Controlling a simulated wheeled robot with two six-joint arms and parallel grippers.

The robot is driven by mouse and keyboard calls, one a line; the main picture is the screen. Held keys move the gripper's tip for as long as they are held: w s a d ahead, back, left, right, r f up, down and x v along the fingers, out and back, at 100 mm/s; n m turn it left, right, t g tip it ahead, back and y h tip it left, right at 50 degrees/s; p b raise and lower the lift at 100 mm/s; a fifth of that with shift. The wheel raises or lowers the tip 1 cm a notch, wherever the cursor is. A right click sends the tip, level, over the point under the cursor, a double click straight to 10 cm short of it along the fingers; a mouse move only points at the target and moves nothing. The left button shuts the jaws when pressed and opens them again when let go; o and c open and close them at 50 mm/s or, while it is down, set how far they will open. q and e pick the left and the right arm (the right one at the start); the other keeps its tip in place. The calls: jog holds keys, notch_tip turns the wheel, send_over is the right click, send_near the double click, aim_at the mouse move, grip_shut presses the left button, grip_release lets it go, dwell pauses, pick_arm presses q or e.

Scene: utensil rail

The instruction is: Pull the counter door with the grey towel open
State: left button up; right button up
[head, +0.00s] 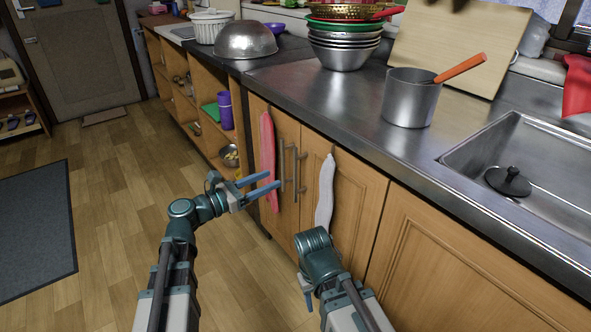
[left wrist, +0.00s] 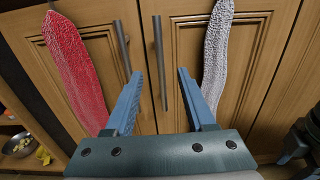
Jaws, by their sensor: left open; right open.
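The grey towel (head: 325,192) hangs on the right-hand wooden counter door (head: 350,205), which is shut. It also shows at the upper right in the left wrist view (left wrist: 215,60). That door's vertical metal bar handle (head: 297,175) is near its left edge. My left gripper (head: 274,179) is open and empty, just in front of the handles. In the left wrist view the grey-towel door's handle (left wrist: 160,65) lies between the fingertips, with no visible contact. My right gripper (head: 306,288) is low in front of the counter, pointing down, its fingers partly hidden by its wrist.
The neighbouring left door, also shut, carries a red towel (head: 268,155) and its own bar handle (head: 283,165) close by. Open shelves (head: 210,140) stand further left. A pot (head: 410,98) and stacked bowls (head: 343,50) sit on the countertop.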

aim_at(294, 170)
pick_arm(q)
jog(key=x, duration=0.9)
jog(key=shift+w+d, duration=0.25)
jog(key=shift+d, duration=0.05)
grip_shut()
dwell(1.0)
